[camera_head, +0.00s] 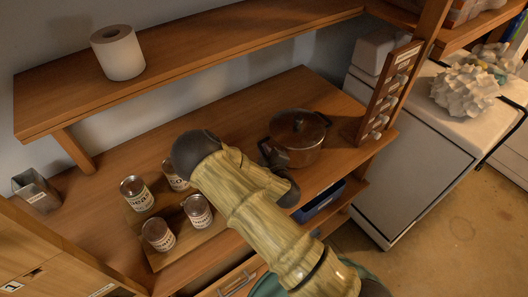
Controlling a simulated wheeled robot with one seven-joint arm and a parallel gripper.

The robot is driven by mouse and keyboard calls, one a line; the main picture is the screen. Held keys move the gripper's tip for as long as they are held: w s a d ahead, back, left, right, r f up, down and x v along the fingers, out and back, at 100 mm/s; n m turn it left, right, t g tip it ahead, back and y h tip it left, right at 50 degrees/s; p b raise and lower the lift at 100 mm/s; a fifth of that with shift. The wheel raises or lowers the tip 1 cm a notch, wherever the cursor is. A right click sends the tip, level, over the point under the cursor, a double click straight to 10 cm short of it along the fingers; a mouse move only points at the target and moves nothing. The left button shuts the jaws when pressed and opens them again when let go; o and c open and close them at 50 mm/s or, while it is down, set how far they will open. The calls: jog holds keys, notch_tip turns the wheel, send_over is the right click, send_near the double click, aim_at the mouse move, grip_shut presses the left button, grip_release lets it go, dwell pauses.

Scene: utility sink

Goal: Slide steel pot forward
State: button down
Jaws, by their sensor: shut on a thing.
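The steel pot (306,152), with a dark lid and side handles, stands upright on the wooden counter (245,110), right of the middle in the head view. My gripper (273,157) is at the pot's left side, by the near-left handle. It is shut on the pot, seemingly at that handle. My own arm hides most of the fingers, so the exact contact is hard to see.
Several labelled cans (158,234) stand on a board at left. A metal container (37,192) is at far left. A shelf holding a paper roll (118,54) hangs above. A wooden post with knobs (388,92) borders the counter's right end. Counter behind the pot is clear.

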jog(key=c, duration=1.4)
grip_release()
jog(key=shift+o, duration=0.2)
jog(key=shift+s, duration=0.1)
jog(key=p+v, duration=1.1)
jog(key=v, duration=0.6)
jog(key=shift+s+d, duration=0.1)
jog(key=shift+d, duration=0.05)
